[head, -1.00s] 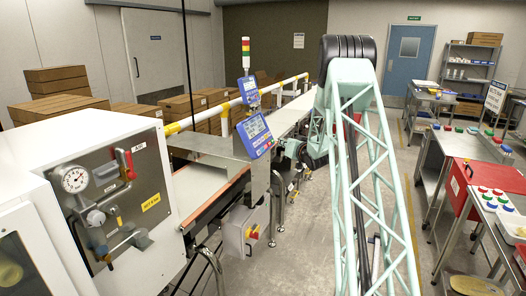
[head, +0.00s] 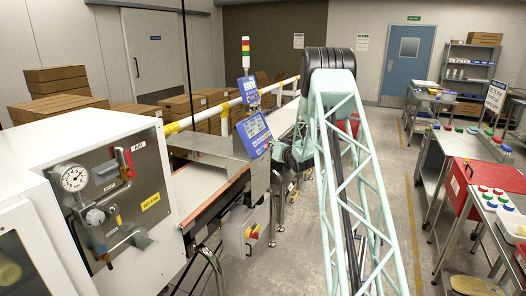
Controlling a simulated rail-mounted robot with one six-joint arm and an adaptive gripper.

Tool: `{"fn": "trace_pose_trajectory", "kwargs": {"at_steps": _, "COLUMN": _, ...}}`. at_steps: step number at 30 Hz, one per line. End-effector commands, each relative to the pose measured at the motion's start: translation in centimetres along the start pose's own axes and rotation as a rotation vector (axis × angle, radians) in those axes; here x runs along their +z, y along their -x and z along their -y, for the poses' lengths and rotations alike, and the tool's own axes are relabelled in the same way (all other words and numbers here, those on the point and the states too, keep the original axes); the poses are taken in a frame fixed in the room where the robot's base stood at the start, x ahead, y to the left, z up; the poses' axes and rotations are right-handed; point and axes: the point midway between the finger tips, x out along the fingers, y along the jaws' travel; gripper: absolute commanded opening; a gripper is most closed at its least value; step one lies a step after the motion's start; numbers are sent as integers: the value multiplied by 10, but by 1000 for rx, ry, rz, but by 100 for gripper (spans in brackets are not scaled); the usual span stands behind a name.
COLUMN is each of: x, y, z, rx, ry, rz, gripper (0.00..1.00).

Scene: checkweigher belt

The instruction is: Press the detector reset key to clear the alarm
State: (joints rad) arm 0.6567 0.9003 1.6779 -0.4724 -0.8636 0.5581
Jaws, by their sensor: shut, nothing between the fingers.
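A blue control panel (head: 253,132) with a pale screen is mounted beside the belt in the head view. A smaller blue display (head: 248,90) stands above and behind it, below a signal tower (head: 246,52) with red, yellow and green bands. My gripper (head: 272,149) is small and dark, at the lower right edge of the lower panel. It looks shut and empty; I cannot tell whether it touches the panel. I cannot make out the reset key at this size, nor which lamp is lit.
A conveyor belt (head: 205,190) runs away under the steel frame. A grey box (head: 246,231) with a red and yellow switch hangs below. A white machine (head: 95,150) with a gauge stands at left. Steel benches (head: 470,143) stand at right, with clear floor between.

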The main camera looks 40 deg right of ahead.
Motion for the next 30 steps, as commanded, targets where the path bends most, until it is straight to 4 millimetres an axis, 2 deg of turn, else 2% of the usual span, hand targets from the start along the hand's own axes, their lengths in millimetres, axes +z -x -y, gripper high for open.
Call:
{"fn": "trace_pose_trajectory", "kwargs": {"at_steps": 10, "x": 11, "y": -13, "z": 9, "rx": 0, "ry": -1, "rz": 0, "gripper": 0}}
{"fn": "trace_pose_trajectory", "kwargs": {"at_steps": 30, "x": 11, "y": -14, "z": 10, "rx": 0, "ry": -1, "rz": 0, "gripper": 0}}
